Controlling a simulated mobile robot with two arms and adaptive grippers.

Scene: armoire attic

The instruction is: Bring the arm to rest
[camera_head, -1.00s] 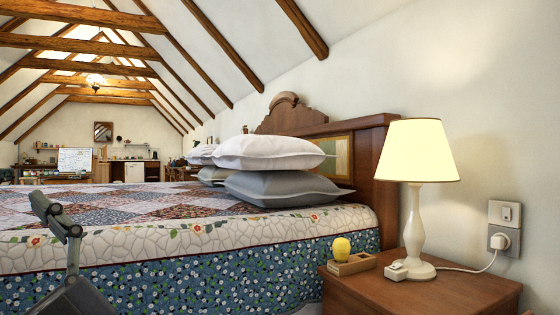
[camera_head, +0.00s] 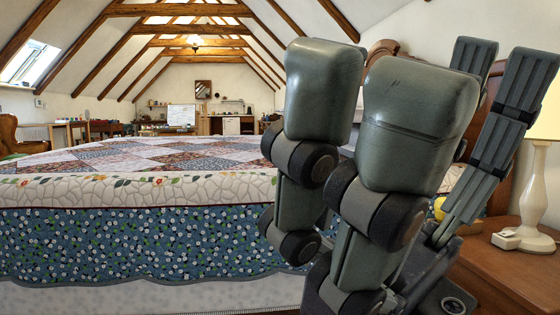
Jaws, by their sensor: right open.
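My right gripper (camera_head: 440,88) stands upright and very close to the camera in the right half of the head view. Its thick grey-green fingers point up, and they are spread apart with a gap between the left and right ones. It is open, and I see nothing held between the fingers. It covers most of the pillows and headboard, and part of the nightstand. My left gripper is not in view.
The bed with a patchwork quilt (camera_head: 130,160) fills the left and middle. The nightstand (camera_head: 520,280) at right carries a lamp (camera_head: 534,190), a small white plug box (camera_head: 505,240) and a yellow apple (camera_head: 439,208), partly hidden by the gripper.

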